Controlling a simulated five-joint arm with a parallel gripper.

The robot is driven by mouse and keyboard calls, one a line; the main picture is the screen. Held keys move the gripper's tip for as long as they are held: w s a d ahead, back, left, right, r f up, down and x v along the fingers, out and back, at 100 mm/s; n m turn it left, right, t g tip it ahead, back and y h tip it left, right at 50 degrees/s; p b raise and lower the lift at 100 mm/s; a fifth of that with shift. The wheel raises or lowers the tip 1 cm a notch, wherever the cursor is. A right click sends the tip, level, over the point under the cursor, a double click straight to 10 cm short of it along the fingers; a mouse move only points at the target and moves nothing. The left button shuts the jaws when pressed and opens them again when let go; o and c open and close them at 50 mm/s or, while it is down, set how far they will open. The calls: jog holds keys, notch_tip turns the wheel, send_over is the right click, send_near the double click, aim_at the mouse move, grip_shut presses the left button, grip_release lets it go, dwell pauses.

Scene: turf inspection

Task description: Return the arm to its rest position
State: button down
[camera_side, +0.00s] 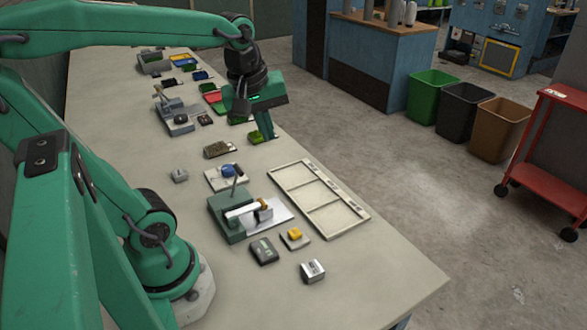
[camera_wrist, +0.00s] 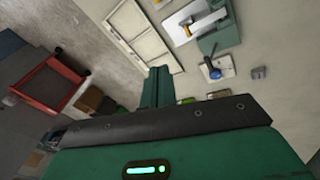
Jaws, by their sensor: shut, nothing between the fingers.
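My gripper (camera_side: 269,134) is shut and empty, with its fingers pointing down over the right edge of the long pale bench (camera_side: 380,285). My green arm reaches across the top of the side view, bent down at the dark wrist. The fingers also show in the wrist view (camera_wrist: 158,86), closed together, with the green gripper body below. Small green pieces (camera_side: 256,138) sit just beside the fingertips; I cannot tell the exact gap. No held object shows.
A white divided frame (camera_side: 318,200) and a green clamp fixture (camera_side: 228,222) lie nearer. A dark-based device (camera_side: 180,123) and coloured trays (camera_side: 181,61) stand farther along. Off the bench are green (camera_side: 431,97), black and brown bins and a red cart (camera_side: 545,150). The bench's near right corner is clear.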

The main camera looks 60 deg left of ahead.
jog(key=s+d+f+m+t, duration=0.1)
jog(key=s+d+m, duration=0.3)
jog(key=m, duration=0.9)
jog(key=shift+d+m+t+h, duration=0.4)
jog(key=shift+d+t, duration=0.3)
jog(key=shift+d, duration=0.2)
